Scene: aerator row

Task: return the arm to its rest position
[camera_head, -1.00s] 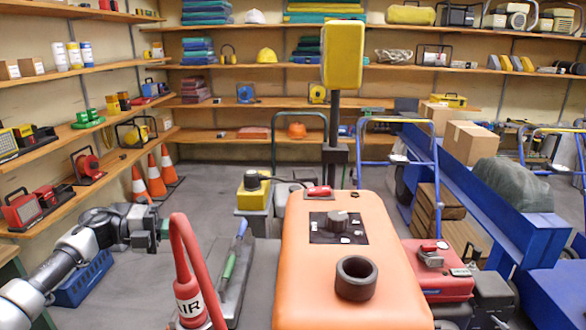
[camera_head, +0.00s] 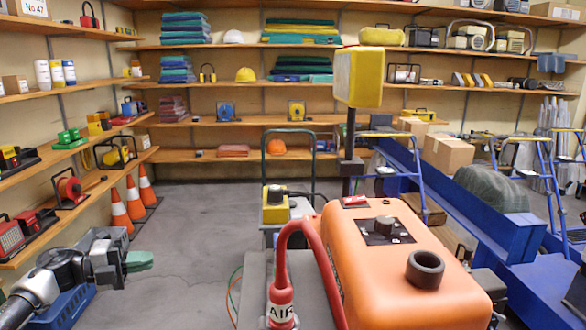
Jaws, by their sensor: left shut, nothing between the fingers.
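My left gripper (camera_head: 138,262) is at the lower left of the head view, with green-grey fingers pointing right. It is shut and empty, held above the floor. It is apart from the orange machine (camera_head: 385,270), which stands at the lower right with a dark round filler neck and a black control panel on top. A red hose (camera_head: 322,245) with a label reading AIR arches up at the machine's left side. My right gripper is out of view.
A blue crate (camera_head: 72,305) sits on the floor beneath my left arm. Orange cones (camera_head: 120,213) stand by the left shelves (camera_head: 60,160). A yellow-topped unit (camera_head: 275,210) stands behind the machine. Blue trolleys and boxes (camera_head: 447,153) are at the right. Grey floor is open in the middle.

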